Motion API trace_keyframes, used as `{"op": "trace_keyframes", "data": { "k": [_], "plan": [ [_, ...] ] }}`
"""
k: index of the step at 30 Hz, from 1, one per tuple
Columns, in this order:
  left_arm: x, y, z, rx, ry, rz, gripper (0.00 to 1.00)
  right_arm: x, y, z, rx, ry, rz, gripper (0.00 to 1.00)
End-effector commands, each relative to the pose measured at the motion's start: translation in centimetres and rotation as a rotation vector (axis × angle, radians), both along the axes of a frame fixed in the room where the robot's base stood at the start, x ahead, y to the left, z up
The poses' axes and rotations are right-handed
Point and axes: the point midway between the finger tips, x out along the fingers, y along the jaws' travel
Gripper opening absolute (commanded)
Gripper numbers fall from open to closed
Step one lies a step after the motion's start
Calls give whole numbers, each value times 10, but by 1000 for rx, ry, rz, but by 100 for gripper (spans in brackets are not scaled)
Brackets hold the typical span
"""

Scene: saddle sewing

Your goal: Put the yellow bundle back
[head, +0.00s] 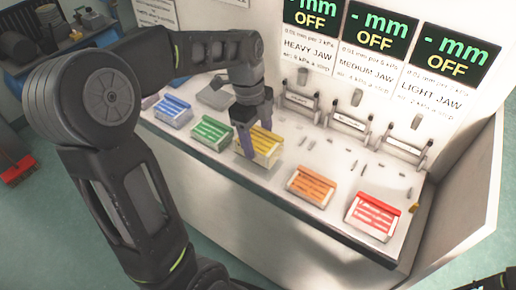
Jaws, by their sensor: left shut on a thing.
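The yellow bundle (264,143) is a small block with yellow strips on a pale base, at the middle of the white counter in the head view. My left gripper (245,140) reaches down over it from above and is shut on it, with a finger at its left side. The bundle looks slightly raised or at the counter's front edge; I cannot tell if it touches the surface. My right gripper is not in view; only a dark bit of my right arm shows at the bottom right corner.
On the counter (225,163), a green bundle (212,132) and a blue bundle (173,111) lie left of the yellow one. An orange bundle (311,186) and a red bundle (372,213) lie to its right. Jaw stands and small loose pieces stand behind. Displays above read OFF.

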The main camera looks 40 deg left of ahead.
Motion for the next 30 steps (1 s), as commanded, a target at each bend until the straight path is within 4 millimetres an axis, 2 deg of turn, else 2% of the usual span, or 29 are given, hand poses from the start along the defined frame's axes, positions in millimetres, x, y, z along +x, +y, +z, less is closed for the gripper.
{"op": "trace_keyframes", "data": {
  "k": [10,19,30],
  "plan": [
    [0,0,-4,0,-1,0,0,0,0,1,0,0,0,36],
    [0,0,-38,0,-1,-2,0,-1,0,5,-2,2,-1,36],
    [0,0,-43,0,-3,-1,0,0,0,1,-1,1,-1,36]
  ]
}}
